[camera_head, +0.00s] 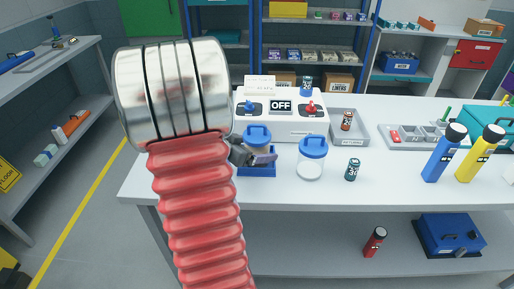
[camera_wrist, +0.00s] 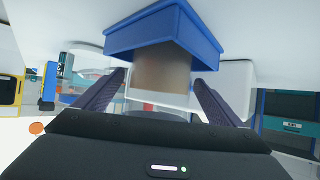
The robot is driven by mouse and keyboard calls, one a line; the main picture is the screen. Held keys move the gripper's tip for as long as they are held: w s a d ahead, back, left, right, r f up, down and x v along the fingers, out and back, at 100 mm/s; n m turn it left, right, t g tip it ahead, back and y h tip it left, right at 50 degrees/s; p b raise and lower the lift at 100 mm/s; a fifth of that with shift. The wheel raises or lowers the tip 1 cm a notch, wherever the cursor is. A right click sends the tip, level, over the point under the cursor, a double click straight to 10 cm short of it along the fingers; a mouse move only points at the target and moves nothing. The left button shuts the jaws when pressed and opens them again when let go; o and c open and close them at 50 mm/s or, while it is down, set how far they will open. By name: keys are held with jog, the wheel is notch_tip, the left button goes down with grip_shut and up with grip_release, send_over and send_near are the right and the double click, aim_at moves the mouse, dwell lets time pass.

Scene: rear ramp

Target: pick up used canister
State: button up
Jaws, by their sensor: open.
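A blue-lidded canister (camera_head: 257,134) stands in a blue holder (camera_head: 257,171) at the front of a white machine. In the wrist view, which looks inverted, the clear canister (camera_wrist: 162,78) holds brownish contents and meets the blue holder (camera_wrist: 152,32). I take it for the used one; no label on it shows. My gripper (camera_head: 254,156) is open at its body, with one finger on each side in the wrist view (camera_wrist: 160,84). Contact cannot be told. My red arm hides part of the bench left of it. A second blue-lidded jar (camera_head: 312,157), clear and empty-looking, stands to the right.
The white machine (camera_head: 283,124) shows an OFF sign between blue and red controls. A small dark canister (camera_head: 352,169) stands right of the clear jar. A grey tray (camera_head: 362,138) holds a reddish-brown canister. Blue and yellow bottles (camera_head: 480,154) stand farther right. The bench front is clear.

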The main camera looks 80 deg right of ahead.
jog(key=shift+c, duration=0.4)
jog(key=c, duration=1.6)
jog(key=shift+r, duration=0.1)
jog(key=shift+r, duration=4.95)
